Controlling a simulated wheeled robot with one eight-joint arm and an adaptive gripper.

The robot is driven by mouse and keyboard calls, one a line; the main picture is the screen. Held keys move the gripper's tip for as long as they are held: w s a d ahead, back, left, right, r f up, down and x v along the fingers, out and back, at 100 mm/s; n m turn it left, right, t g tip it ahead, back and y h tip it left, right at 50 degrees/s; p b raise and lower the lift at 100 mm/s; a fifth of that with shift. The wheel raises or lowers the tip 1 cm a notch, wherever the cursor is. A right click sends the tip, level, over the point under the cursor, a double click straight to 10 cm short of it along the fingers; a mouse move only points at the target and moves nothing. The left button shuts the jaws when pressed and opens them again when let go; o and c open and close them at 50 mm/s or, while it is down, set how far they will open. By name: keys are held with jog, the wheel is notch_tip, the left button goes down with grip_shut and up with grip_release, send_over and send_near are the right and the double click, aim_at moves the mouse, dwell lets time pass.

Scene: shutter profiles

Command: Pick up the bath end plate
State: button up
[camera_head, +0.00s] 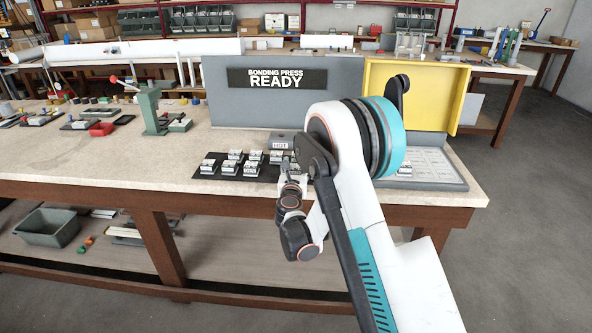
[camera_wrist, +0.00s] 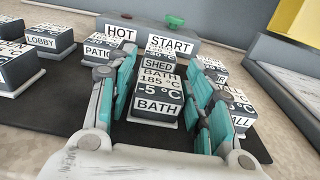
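The bath end plate (camera_wrist: 158,88) is a small dark block with white labels reading BATH, 185 °C and -5 °C. It stands on the dark mat in the middle of the wrist view. My gripper (camera_wrist: 163,80) is open, with one teal finger on each side of the plate. Small gaps seem to show between fingers and plate; contact is not clear. A block labelled SHED (camera_wrist: 160,64) stands just behind it. In the head view my arm covers the gripper's fingers and I cannot pick out the bath plate.
Similar labelled blocks stand close by, including LOBBY (camera_wrist: 48,42), PATIO (camera_wrist: 98,50) and one beside the right finger (camera_wrist: 240,108). A grey box marked HOT and START (camera_wrist: 150,36) is behind them. The bonding press (camera_head: 225,100) with its yellow panel (camera_head: 425,95) backs the bench.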

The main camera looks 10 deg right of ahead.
jog(key=c, duration=0.8)
